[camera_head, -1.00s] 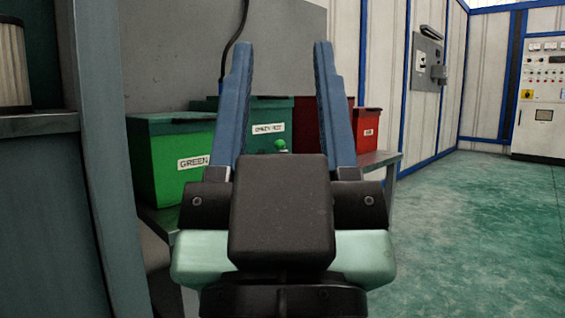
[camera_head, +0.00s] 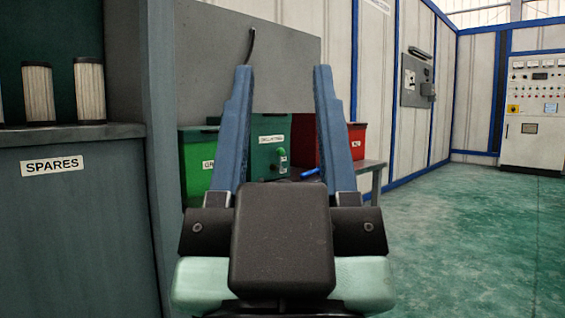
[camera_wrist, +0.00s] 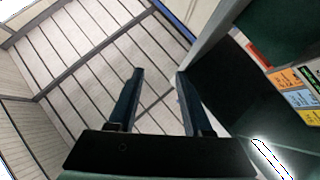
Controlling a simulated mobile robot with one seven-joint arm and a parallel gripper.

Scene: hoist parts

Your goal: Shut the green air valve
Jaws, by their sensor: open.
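A small bright green fitting (camera_head: 282,158), which may be the green air valve, shows between my fingers in the head view, in front of a dark green bin. A short blue bar (camera_head: 310,173) lies just right of it; I cannot tell whether they are joined. My gripper (camera_head: 282,72) is open and empty, its blue fingers pointing up in front of the bins. The fitting's lower part is hidden behind my gripper. The open fingers also show in the wrist view (camera_wrist: 160,74), against the ceiling and wall panels; no valve is visible there.
A green bin (camera_head: 196,172), a dark green bin (camera_head: 262,128) and a red bin (camera_head: 357,139) stand on a bench. A SPARES cabinet (camera_head: 80,220) with filters and a grey upright (camera_head: 158,60) stand close on the left. Green floor (camera_head: 460,230) is clear at right.

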